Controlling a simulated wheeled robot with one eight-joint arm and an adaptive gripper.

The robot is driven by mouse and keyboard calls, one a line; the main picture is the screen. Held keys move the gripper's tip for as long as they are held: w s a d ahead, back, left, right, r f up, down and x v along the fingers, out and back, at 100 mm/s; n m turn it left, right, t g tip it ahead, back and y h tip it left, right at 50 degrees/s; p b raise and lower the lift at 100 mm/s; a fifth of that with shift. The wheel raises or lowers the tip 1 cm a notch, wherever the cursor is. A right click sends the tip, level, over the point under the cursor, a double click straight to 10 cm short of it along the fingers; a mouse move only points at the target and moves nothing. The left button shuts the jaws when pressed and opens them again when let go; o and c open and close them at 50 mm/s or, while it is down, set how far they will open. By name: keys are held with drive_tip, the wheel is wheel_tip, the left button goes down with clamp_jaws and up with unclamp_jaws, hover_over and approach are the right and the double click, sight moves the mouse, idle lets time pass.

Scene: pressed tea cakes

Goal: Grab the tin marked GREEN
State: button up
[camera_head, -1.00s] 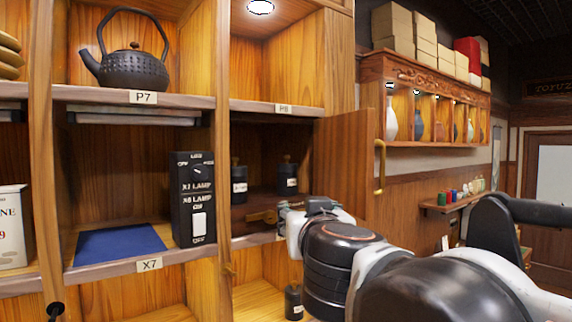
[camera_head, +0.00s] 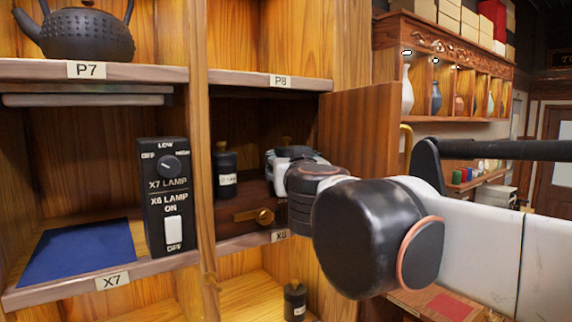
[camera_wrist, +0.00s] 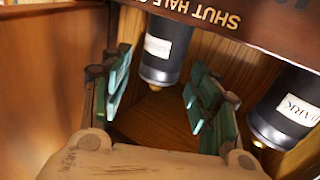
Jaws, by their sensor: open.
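In the wrist view, which is upside down, my gripper (camera_wrist: 157,68) is open. Its green-padded fingers stand on either side of a dark tin (camera_wrist: 166,66) with a white label; its print is faint and looks like GREEN, but I cannot be sure. I see no finger closed on it. A second dark tin (camera_wrist: 272,123), labelled DARK, stands outside the fingers at right. In the head view, one dark tin (camera_head: 226,170) shows in compartment X8, left of my gripper (camera_head: 280,160); the other tin there is hidden by my arm.
A brown board (camera_wrist: 220,15) lettered SHUT HALF lies close by the tins. An open door (camera_head: 362,140) stands at right, the lamp switch box (camera_head: 166,200) at left. Another dark tin (camera_head: 294,300) is lower down.

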drive_tip(key=shift+w+a+p, duration=0.15)
drive_tip(key=shift+w+p, duration=0.05)
drive_tip(key=shift+w, duration=0.9)
drive_tip(key=shift+w+a+p, duration=0.2)
drive_tip(key=shift+w, duration=0.85)
drive_tip(key=shift+w+a+p, duration=0.15)
drive_tip(key=shift+w+p, duration=0.05)
drive_tip(key=shift+w, duration=0.9)
drive_tip(key=shift+c, duration=0.6)
drive_tip(key=c, duration=0.8)
